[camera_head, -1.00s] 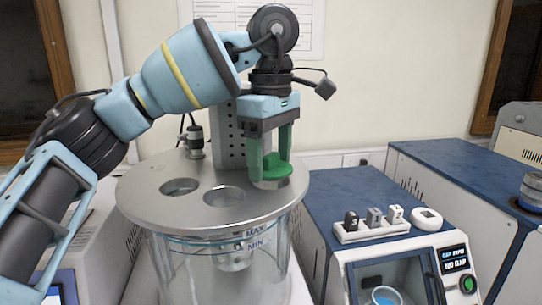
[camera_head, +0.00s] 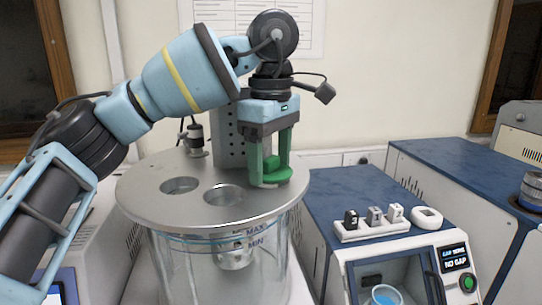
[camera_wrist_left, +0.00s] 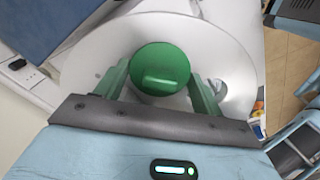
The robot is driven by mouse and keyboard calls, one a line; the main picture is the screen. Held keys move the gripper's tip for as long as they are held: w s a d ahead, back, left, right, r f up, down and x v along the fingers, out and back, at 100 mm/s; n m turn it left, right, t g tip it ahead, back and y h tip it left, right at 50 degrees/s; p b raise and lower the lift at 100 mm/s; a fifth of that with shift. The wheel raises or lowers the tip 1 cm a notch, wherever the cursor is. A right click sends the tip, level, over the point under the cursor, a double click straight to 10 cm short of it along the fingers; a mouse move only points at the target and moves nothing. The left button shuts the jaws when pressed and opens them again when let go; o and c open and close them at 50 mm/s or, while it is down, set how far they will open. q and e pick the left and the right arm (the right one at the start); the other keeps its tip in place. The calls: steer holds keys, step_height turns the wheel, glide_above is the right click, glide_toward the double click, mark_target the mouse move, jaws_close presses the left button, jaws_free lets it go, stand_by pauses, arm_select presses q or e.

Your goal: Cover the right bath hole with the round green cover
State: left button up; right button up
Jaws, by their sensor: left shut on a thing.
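The round green cover (camera_head: 271,176) is between the green fingers of my left gripper (camera_head: 271,172), low at the right side of the bath's round metal lid (camera_head: 150,200). In the left wrist view the cover (camera_wrist_left: 160,62), with a raised bar handle, lies between the two fingers (camera_wrist_left: 162,90) over the lid. Two open holes show in the lid, a left one (camera_head: 180,186) and one nearer the middle (camera_head: 223,195). Whether the cover touches the lid, and what lies under it, is hidden. My right gripper is not in view.
The bath's clear glass vessel (camera_head: 180,265) stands under the lid. A metal bracket (camera_head: 229,140) and a small fitting (camera_head: 195,138) rise behind the holes. To the right is a blue-topped tester (camera_head: 345,195) with a small rack (camera_head: 372,231) and a cup (camera_head: 384,296) inside.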

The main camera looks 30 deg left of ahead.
mark_target(271, 158)
arm_select(q)
steer(key=shift+f, duration=0.4)
steer(key=o, duration=0.7)
steer(key=shift+r, duration=0.1)
steer(key=shift+r, duration=5.45)
